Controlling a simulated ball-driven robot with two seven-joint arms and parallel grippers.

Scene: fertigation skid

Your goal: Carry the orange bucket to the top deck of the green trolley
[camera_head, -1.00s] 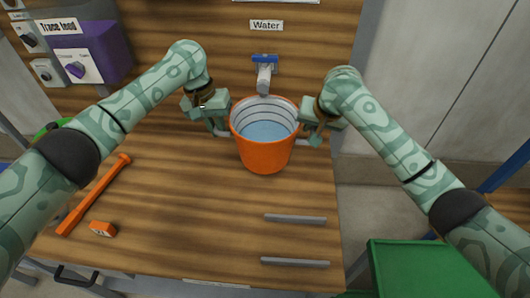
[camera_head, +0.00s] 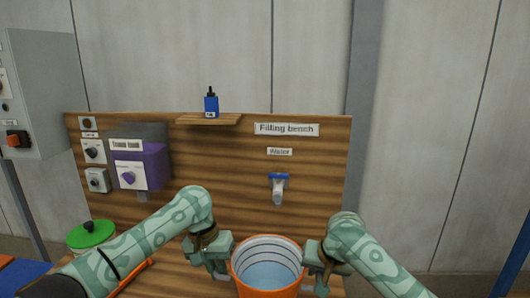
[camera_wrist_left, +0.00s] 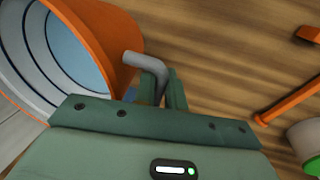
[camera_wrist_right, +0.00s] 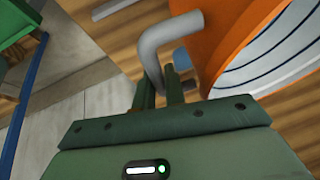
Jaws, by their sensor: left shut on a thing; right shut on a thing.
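The orange bucket (camera_head: 266,291) is at the bottom of the head view, with pale liquid inside its ringed white wall. My left gripper (camera_head: 225,272) is at its left side, shut on a grey side handle (camera_wrist_left: 146,66) in the left wrist view. My right gripper (camera_head: 312,277) is at its right side, shut on the other grey handle (camera_wrist_right: 153,52) in the right wrist view. The bucket's bottom is hidden, so I cannot tell whether it touches the bench. A green part, seemingly the green trolley (camera_wrist_right: 17,22), shows at the top left of the right wrist view.
The wooden back panel (camera_head: 230,160) carries a blue-handled tap (camera_head: 278,189) behind the bucket, a purple dosing box (camera_head: 140,165) and a shelf with a blue bottle (camera_head: 211,105). A green-lidded container (camera_head: 91,236) stands at left. An orange tool (camera_wrist_left: 285,103) lies on the bench.

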